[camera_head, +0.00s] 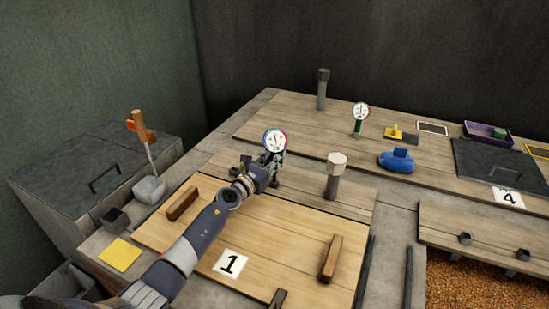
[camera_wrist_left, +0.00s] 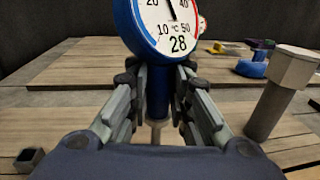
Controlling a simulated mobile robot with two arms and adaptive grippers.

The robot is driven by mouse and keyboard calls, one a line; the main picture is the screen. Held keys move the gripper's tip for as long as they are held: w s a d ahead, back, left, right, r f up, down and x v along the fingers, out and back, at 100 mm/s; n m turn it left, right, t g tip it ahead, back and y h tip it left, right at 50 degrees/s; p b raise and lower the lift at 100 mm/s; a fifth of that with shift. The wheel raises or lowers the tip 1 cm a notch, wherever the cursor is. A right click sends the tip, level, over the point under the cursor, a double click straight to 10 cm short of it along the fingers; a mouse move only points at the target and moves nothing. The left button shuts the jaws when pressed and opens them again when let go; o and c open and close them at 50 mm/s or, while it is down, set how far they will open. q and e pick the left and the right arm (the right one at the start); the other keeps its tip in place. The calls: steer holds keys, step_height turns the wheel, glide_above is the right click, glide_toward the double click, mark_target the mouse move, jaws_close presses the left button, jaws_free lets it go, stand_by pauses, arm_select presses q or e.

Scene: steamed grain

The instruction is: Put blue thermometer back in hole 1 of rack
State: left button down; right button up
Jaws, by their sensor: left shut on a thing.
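The blue thermometer (camera_head: 275,141) has a round white dial with a coloured rim and stands upright above the wooden lids. In the left wrist view its dial (camera_wrist_left: 172,20) reads 28, and its blue stem runs down between the fingers. My left gripper (camera_head: 272,163) is shut on that stem below the dial; the fingers also show in the left wrist view (camera_wrist_left: 157,85). A thin pale rod continues below the stem, and its lower end is hidden. I cannot make out a rack with numbered holes. My right gripper is not in view.
A grey post (camera_head: 335,176) stands close right of the thermometer, another (camera_head: 322,89) farther back. A green thermometer (camera_head: 360,112) and a blue object (camera_head: 397,161) are behind right. Wooden handles (camera_head: 330,259) and a "1" card (camera_head: 230,263) are on the near lid. A small dark box (camera_wrist_left: 28,158) lies left.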

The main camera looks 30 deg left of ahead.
arm_select(q)
steer(key=shift+d+r+p, duration=0.1)
steer(key=shift+r+p, duration=0.25)
steer(key=shift+r, duration=0.2)
steer(key=shift+r+p, duration=0.3)
steer(key=shift+p, duration=0.05)
step_height(320, 180, up, 6)
steer(key=p, duration=0.5)
steer(key=shift+f, duration=0.25)
step_height(320, 180, up, 13)
steer(key=p, duration=1.3)
steer(key=shift+r+p, duration=0.15)
steer(key=shift+p, duration=0.2)
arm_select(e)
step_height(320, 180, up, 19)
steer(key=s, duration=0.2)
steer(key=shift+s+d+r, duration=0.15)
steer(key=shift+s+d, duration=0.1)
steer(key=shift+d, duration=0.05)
arm_select(q)
step_height(320, 180, up, 18)
steer(key=p, duration=1.6)
glide_above(276, 137)
steer(key=shift+s, duration=0.15)
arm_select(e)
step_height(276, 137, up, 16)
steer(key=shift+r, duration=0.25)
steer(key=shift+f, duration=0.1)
